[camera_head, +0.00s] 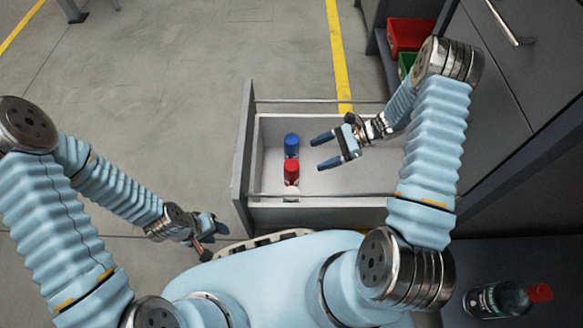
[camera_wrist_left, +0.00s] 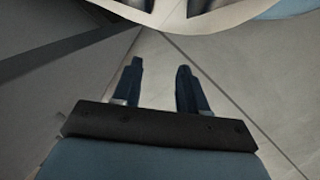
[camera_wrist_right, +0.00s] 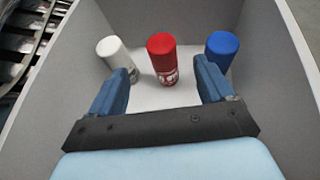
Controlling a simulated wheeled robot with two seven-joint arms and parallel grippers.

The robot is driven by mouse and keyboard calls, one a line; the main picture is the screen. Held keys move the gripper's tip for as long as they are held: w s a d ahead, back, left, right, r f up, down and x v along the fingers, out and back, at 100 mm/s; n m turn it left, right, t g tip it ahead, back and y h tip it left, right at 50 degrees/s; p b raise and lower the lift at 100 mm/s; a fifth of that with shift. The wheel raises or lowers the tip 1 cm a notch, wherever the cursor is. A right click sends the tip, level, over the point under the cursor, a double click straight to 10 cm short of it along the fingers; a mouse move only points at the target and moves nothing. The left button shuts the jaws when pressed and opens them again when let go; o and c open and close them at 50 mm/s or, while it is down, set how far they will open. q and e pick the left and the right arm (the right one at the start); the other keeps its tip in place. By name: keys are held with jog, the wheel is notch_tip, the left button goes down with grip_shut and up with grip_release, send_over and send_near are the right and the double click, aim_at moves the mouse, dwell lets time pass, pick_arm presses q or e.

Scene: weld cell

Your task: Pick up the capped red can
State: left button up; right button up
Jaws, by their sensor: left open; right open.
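The capped red can (camera_head: 291,172) stands upright in an open drawer (camera_head: 345,209), between a blue-capped can (camera_head: 291,145) and a white-capped can (camera_head: 291,195). In the right wrist view the red can (camera_wrist_right: 163,58) stands ahead of and between the fingertips, with a gap to it. My right gripper (camera_head: 317,153) is open and empty over the drawer, to the right of the cans. It also shows in the right wrist view (camera_wrist_right: 165,78). My left gripper (camera_head: 216,238) is open and empty outside the drawer; the left wrist view shows its fingers (camera_wrist_left: 158,68) over floor.
The white can (camera_wrist_right: 114,57) and blue can (camera_wrist_right: 221,50) stand close on either side of the red one. Drawer walls surround them. Red (camera_head: 408,36) and green (camera_head: 406,64) bins sit at the back right. A red-capped bottle (camera_head: 500,299) lies at bottom right.

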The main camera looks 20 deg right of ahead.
aim_at(286, 169)
jog(key=x, duration=0.7)
jog(key=shift+a+f+b, duration=0.1)
jog(key=shift+f+b, duration=0.1)
jog(key=shift+b, duration=0.2)
jog(key=x, duration=0.2)
jog(key=b+x, duration=0.1)
jog(key=x, duration=0.1)
jog(key=shift+f, duration=0.45)
jog(key=shift+w+a+f, duration=0.1)
jog(key=shift+a, duration=0.35)
jog(key=c, duration=1.2)
